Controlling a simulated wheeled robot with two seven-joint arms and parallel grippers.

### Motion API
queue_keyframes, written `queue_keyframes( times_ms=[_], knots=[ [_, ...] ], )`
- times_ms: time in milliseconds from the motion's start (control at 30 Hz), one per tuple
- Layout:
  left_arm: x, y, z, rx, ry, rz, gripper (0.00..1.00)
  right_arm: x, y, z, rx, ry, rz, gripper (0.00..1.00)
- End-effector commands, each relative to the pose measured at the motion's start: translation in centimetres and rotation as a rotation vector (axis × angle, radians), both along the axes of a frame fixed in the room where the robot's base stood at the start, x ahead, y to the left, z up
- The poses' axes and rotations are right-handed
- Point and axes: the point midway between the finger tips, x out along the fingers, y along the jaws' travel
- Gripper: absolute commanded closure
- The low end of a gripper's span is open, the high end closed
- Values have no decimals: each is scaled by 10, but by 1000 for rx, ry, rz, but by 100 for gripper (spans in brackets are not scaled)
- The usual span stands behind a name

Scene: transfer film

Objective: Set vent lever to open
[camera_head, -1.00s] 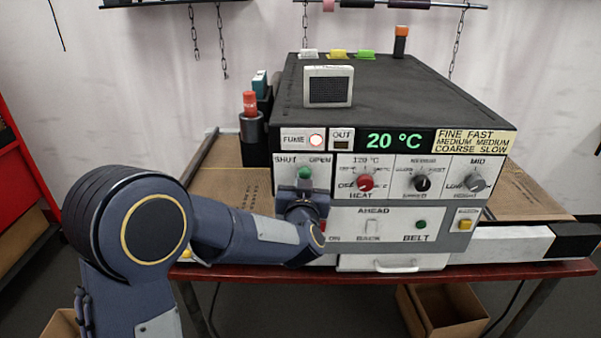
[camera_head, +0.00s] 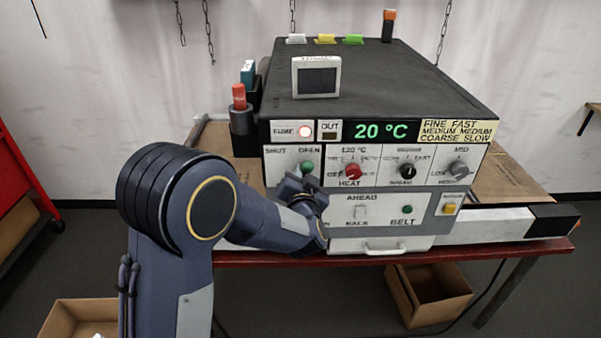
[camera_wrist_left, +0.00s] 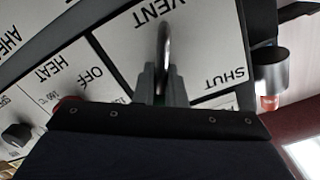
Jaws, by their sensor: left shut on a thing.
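The vent lever has a green knob (camera_head: 307,167) and stands on the left of the machine's front panel, now just under the word OPEN. In the left wrist view its bent metal rod (camera_wrist_left: 164,38) runs from the VENT panel down between my fingers. My left gripper (camera_head: 301,184) is at the lever; it also shows in the left wrist view (camera_wrist_left: 163,85), with both fingers shut on the lever. The fingers and wrist hide most of the knob there. My right gripper is in neither view.
The red heat knob (camera_head: 352,171) is close to the right of the lever. Further right are a black knob (camera_head: 407,171) and a grey knob (camera_head: 458,169). The FUME lamp (camera_head: 305,131) glows above. A drawer handle (camera_head: 384,248) is below.

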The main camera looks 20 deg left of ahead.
Motion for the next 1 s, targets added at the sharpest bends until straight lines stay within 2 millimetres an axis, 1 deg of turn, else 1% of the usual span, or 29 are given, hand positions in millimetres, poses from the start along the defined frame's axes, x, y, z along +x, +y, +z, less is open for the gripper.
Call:
queue_keyframes(
  times_ms=[33, 267, 300, 533, 833, 933, 1000],
  knots=[
    [3, -5, 15, 2, -35, -10, 100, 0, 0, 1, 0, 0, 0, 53],
    [3, -5, 15, 0, -36, -10, 100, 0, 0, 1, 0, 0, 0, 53],
    [3, -6, 15, 0, -35, -11, 86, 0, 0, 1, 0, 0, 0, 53],
    [3, -5, 12, 0, -30, -9, 56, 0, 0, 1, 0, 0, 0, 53],
    [1, -3, 8, -1, -21, -5, 56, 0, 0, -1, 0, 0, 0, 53],
    [-8, -6, 7, 0, -22, -7, 56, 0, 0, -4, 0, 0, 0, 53],
    [-18, -9, 7, -1, -22, -8, 56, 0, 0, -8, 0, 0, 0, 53]
  ],
)
